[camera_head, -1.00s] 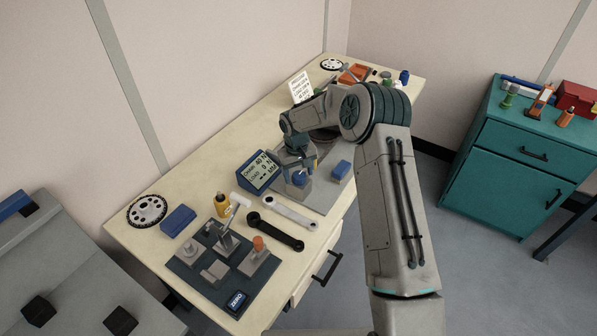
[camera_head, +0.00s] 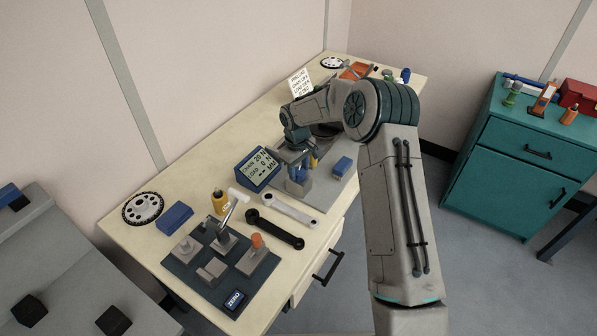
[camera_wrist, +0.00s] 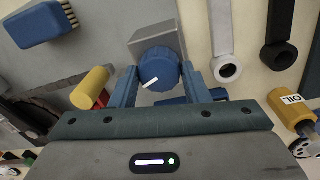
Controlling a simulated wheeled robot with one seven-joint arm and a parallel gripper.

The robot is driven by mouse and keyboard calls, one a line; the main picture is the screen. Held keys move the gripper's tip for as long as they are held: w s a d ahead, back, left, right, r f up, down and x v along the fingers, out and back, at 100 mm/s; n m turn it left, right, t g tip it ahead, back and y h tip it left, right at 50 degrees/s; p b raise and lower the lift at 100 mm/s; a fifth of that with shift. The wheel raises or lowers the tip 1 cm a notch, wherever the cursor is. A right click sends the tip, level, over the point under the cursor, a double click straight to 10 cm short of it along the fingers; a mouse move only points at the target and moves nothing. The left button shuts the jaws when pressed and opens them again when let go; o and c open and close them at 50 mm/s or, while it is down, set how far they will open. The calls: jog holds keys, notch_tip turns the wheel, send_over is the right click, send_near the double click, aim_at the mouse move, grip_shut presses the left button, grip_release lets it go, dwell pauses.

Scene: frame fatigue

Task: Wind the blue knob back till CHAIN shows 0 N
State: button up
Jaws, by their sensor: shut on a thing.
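The blue knob (camera_wrist: 156,66) is round, with a white mark on its face, and sits against a grey block (camera_wrist: 155,38) in the wrist view. My gripper (camera_wrist: 160,76) is shut on it, one blue finger on each side. In the head view my gripper (camera_head: 299,172) reaches down to the knob beside the display, and the knob is largely hidden by the fingers. The blue display (camera_head: 257,168) reads CHAIN 20 N, LOAD 0 N and dashes before MM.
A blue brush-like block (camera_wrist: 43,25) and a yellow-and-red part (camera_wrist: 92,87) lie near the gripper. A grey fixture board (camera_head: 196,268) stands at the table's near end.

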aim_at(297, 172)
jog(key=o, duration=1)
jog(key=r+b, duration=0.1)
jog(key=r, duration=0.8)
jog(key=r+b, duration=0.1)
jog(key=r, duration=0.3)
jog(key=shift+s+a+r+b, duration=0.2)
jog(key=shift+s+r+b, duration=0.05)
jog(key=shift+r+b, duration=0.15)
